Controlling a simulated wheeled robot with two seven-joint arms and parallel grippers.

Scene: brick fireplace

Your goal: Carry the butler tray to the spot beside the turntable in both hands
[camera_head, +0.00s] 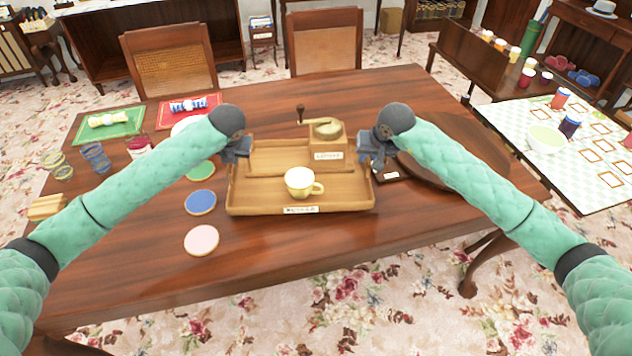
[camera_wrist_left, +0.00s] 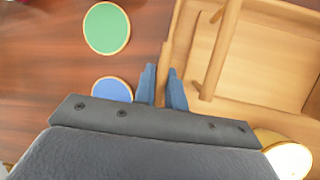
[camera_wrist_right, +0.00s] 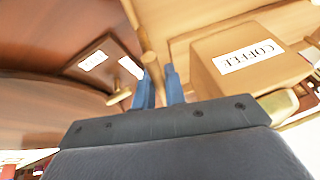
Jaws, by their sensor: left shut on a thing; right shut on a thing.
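The butler tray (camera_head: 245,196) is a light wooden tray with raised walls and a label on its front. It is level at the middle of the table; I cannot tell whether it touches the top. A cream cup (camera_head: 298,181) and a wooden coffee grinder (camera_head: 328,152) stand in it. My left gripper (camera_head: 243,152) is shut on its left side, also seen in the left wrist view (camera_wrist_left: 161,88). My right gripper (camera_head: 368,160) is shut on its right side; the right wrist view (camera_wrist_right: 159,88) shows the fingers there. The turntable, a round dark wooden disc (camera_head: 470,155), lies to the right, partly behind my right arm.
A small dark plaque (camera_head: 390,173) lies between tray and turntable. Coasters, pink (camera_head: 201,241) and blue (camera_head: 200,202), lie left of the tray. Striped glasses (camera_head: 96,157) stand at the far left. The table's front strip (camera_head: 300,245) is clear. Chairs (camera_head: 325,42) stand behind.

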